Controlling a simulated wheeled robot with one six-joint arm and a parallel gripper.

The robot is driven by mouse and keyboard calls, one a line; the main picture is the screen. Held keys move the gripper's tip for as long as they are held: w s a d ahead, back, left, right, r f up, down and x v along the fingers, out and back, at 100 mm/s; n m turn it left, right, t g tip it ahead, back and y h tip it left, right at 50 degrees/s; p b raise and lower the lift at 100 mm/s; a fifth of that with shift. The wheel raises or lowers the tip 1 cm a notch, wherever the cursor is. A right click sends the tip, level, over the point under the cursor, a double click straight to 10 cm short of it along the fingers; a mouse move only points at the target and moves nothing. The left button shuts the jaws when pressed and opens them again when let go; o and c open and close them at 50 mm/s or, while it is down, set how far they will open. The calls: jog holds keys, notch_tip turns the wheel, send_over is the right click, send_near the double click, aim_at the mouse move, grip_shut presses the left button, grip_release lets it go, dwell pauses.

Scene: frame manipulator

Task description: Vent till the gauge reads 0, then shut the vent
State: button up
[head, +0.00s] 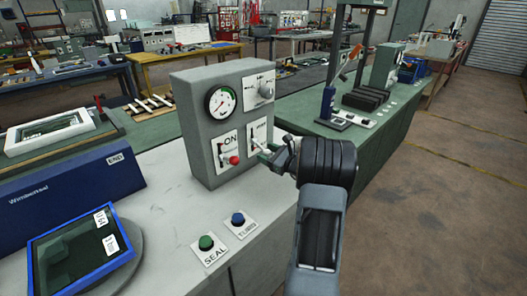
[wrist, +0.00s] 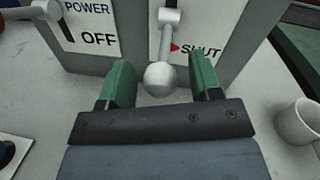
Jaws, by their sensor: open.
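The grey panel box (head: 197,136) stands on the white bench top, with a round gauge (head: 221,102) at its upper left. The gauge's needle is too small to read surely. The vent lever (wrist: 165,42) hangs downward in the wrist view, its pale ball end (wrist: 160,78) beside a red mark and the word SHUT (wrist: 200,50). My gripper (wrist: 161,82) is open, its green fingers on either side of the ball with gaps showing. In the head view my gripper (head: 268,152) is at the panel's lower right plate, partly hiding it.
A red-knobbed power lever (head: 230,159) sits left of the vent plate. A knob (head: 265,89) is above it. Green SEAL (head: 206,242) and blue TURN (head: 238,218) buttons lie in front. A blue-framed screen (head: 75,250) is at left. A white mug (wrist: 300,121) stands right of my gripper.

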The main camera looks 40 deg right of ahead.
jog(key=shift+x, duration=1.05)
grip_shut()
